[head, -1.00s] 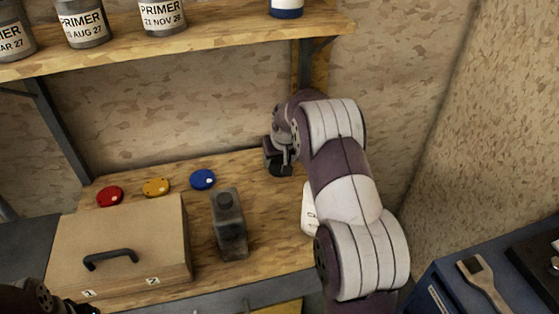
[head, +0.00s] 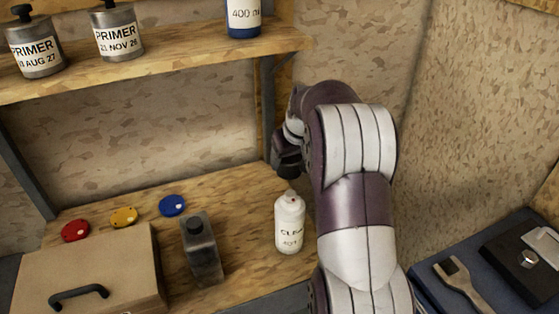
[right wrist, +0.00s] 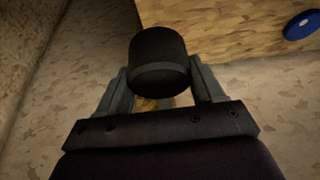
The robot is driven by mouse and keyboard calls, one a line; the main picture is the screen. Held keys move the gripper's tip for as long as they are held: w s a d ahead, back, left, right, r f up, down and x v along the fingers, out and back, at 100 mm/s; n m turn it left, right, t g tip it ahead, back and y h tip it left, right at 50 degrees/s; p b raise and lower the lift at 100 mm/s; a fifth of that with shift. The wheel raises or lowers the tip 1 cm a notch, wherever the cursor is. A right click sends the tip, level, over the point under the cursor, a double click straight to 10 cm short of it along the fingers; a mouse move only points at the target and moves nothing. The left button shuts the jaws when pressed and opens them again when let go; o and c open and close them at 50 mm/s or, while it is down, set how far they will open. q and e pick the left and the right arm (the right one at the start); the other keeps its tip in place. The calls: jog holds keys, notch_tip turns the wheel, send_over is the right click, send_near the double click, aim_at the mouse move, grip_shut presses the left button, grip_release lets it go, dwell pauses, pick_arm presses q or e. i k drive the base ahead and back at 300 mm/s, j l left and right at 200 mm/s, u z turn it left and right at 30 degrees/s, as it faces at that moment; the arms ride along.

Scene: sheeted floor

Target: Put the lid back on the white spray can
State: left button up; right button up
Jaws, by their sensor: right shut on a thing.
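The white spray can (head: 290,224) stands upright on the wooden bench, with dark lettering on its front and a small nozzle showing on top. My right gripper (head: 288,150) is behind and above the can, apart from it. It is shut on a black round lid (right wrist: 158,62), which sits between the two fingers in the right wrist view. In the head view the lid (head: 287,164) is a dark shape, partly hidden by my right arm. My left gripper is not in view.
A dark grey bottle (head: 201,250) stands left of the can. Red (head: 75,230), yellow (head: 124,217) and blue (head: 172,205) discs lie behind a tan case (head: 85,275). A shelf (head: 150,62) with primer cans hangs above. A wrench (head: 462,285) lies at right.

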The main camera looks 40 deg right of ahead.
aim_at(289, 218)
jog(key=k, duration=1)
